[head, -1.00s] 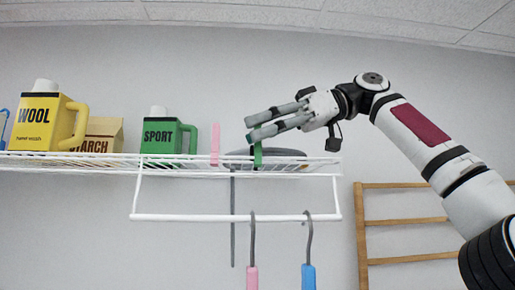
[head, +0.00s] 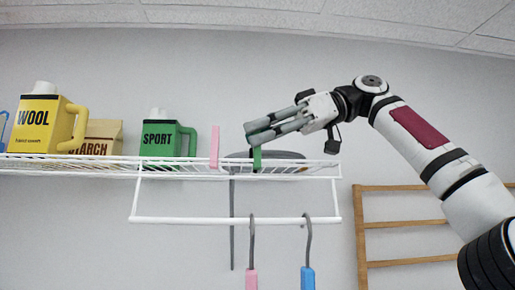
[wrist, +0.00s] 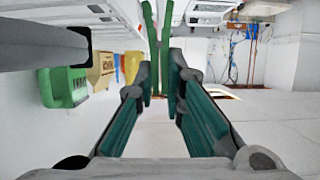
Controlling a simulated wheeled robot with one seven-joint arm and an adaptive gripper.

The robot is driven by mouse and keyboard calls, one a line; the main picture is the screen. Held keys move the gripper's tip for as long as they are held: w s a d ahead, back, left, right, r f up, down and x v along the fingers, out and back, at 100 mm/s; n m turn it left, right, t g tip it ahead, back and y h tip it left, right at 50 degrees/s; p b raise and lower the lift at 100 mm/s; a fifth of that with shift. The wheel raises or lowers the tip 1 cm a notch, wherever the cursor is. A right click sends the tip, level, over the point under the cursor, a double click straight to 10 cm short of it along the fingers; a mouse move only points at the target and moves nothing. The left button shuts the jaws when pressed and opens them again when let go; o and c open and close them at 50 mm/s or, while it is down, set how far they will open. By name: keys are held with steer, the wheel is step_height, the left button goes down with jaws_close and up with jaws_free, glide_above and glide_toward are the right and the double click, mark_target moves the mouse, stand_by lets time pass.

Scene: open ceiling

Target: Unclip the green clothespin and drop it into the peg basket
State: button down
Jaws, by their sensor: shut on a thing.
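The green clothespin (head: 257,158) stands upright at the front edge of the white wire shelf. My gripper (head: 249,135) reaches in from the right, with its fingertips at the top of the clothespin. The fingers are close together, shut on the clothespin. In the wrist view the green clothespin (wrist: 150,30) shows as two long legs running away from between the teal finger pads. I cannot make out a peg basket for certain; a dark grey rounded thing (head: 290,155) lies on the shelf behind the clothespin.
A pink clothespin (head: 214,146) stands left of the green one. A green SPORT jug (head: 160,138), a STARCH box (head: 104,135) and a yellow WOOL jug (head: 38,120) stand further left. Two hangers hang from the white rail (head: 180,219) below. A wooden rack (head: 362,235) stands right.

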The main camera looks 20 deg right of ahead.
steer(key=shift+s+r+p, duration=0.15)
steer(key=shift+r+p, duration=0.7)
steer(key=shift+p, duration=0.25)
steer(key=shift+s+r+p, duration=0.15)
steer(key=shift+r+p, duration=0.7)
steer(key=shift+p, duration=0.2)
